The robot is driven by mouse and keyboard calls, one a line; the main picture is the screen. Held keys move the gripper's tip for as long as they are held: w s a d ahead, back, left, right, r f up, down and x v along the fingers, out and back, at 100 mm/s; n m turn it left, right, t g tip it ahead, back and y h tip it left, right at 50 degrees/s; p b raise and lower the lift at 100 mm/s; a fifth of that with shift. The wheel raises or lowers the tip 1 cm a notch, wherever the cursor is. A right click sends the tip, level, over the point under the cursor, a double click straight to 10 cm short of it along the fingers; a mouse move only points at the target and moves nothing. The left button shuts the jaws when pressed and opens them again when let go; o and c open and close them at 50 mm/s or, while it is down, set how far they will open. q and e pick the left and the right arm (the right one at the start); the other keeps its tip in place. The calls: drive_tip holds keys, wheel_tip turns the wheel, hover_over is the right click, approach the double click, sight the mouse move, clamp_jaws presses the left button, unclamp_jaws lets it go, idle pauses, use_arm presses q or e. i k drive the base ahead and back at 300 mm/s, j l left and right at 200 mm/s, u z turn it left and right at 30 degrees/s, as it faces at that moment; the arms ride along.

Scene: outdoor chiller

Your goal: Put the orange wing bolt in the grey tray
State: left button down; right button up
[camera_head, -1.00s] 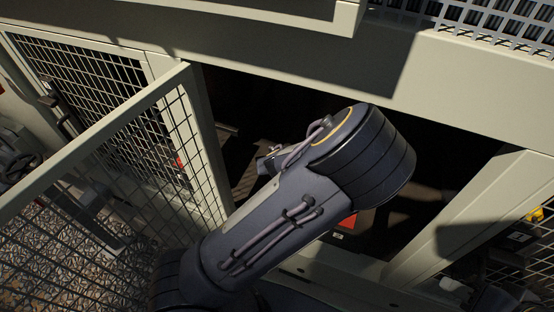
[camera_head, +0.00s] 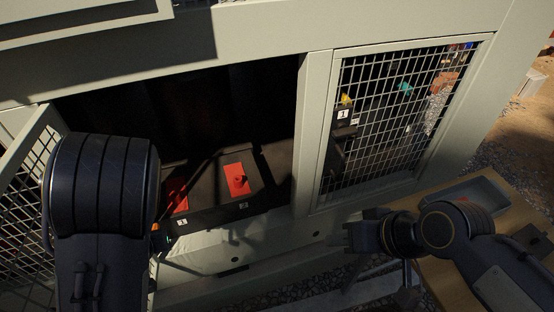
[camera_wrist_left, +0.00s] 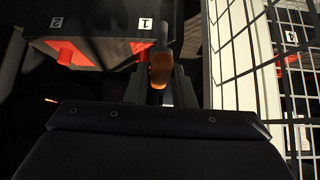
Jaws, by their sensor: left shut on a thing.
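In the left wrist view, my left gripper (camera_wrist_left: 159,90) is shut on the orange wing bolt (camera_wrist_left: 160,69), which stands up between its fingertips. In the head view my left arm covers the area around that gripper, and I cannot make out the bolt there. The grey tray (camera_head: 476,192) lies on a wooden table at the right in the head view, well away from the left arm. My right gripper (camera_head: 362,229) is left of the tray, with its fingers apart and nothing between them.
A dark unit with red panels (camera_head: 238,179) and number labels sits inside the open chiller bay. A pale post (camera_head: 312,130) and a mesh panel (camera_head: 395,115) stand right of the opening. An open mesh door (camera_head: 25,190) is at the left. The wooden table (camera_head: 448,277) is partly behind my right arm.

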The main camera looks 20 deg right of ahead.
sight(476, 203)
drive_tip(key=z, duration=0.45)
drive_tip(key=k+z, duration=0.15)
drive_tip(key=z, duration=0.7)
drive_tip(key=k+l, duration=0.05)
